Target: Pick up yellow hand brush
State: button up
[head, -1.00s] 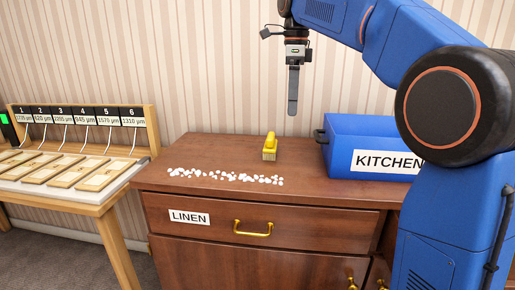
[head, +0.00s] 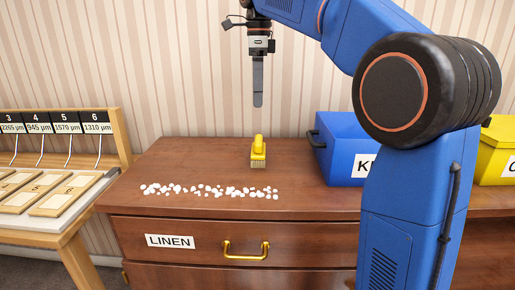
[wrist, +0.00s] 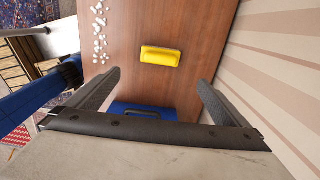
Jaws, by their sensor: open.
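A scattered row of white bits (head: 210,191) lies in front of the brush. A blue KITCHEN box (head: 338,165) stands to its right, and a yellow box (head: 494,155) farther right. The LINEN drawer (head: 190,240) is shut. A sample rack (head: 75,150) stands left.

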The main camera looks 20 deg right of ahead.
aim_at(259, 138)
notch_tip(259, 138, down, 17)
jog(key=shift+f, duration=0.2)
dwell(0.7)
jog(key=shift+c, duration=0.3)
jog(key=c, duration=0.9)
